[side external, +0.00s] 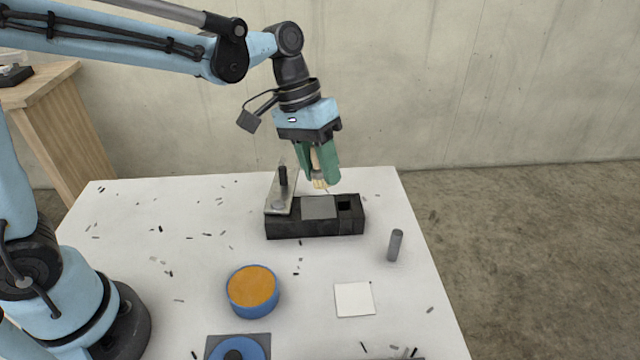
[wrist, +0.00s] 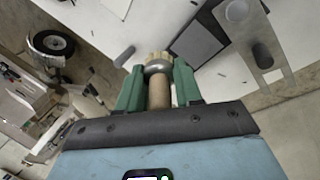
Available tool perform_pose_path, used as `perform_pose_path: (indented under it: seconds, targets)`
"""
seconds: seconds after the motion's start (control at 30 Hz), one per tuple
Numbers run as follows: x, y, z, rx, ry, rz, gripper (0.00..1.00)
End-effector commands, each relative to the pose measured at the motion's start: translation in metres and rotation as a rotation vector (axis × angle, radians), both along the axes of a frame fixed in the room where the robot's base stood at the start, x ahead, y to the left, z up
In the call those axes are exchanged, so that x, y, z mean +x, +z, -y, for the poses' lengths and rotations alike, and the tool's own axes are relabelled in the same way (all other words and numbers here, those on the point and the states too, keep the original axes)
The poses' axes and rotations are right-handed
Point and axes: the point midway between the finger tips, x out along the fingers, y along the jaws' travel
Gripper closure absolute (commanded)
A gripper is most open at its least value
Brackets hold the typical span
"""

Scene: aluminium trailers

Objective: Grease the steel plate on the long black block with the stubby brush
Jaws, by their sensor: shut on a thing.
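My gripper (side external: 319,172) is shut on the stubby brush, its green fingers on either side of the wooden handle. The brush's pale bristles (side external: 320,184) point down, above the far side of the long black block (side external: 315,229). In the wrist view the brush (wrist: 158,85) shows its handle, metal collar and bristles between the fingers. The steel plate (side external: 318,208) is a grey square on top of the block, left of a dark square hole (side external: 345,205). The bristles appear apart from the plate. Whether grease is on the bristles or plate I cannot tell.
A metal strip with a black knob (side external: 283,178) lies at the block's left end. A blue tub of orange grease (side external: 252,286), a white square (side external: 354,299), a grey cylinder (side external: 395,245) and a blue ring-shaped piece (side external: 258,348) stand nearer. Dark scraps litter the table.

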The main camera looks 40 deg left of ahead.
Motion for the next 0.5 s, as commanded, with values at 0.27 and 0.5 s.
perform_pose_path:
  seconds: [0.27, 0.5]
  targets:
    - [0.000, -0.019, 0.000, 0.000, 0.000, 0.000, 0.96]
    - [0.000, -0.041, 0.000, 0.000, 0.000, 0.000, 0.96]
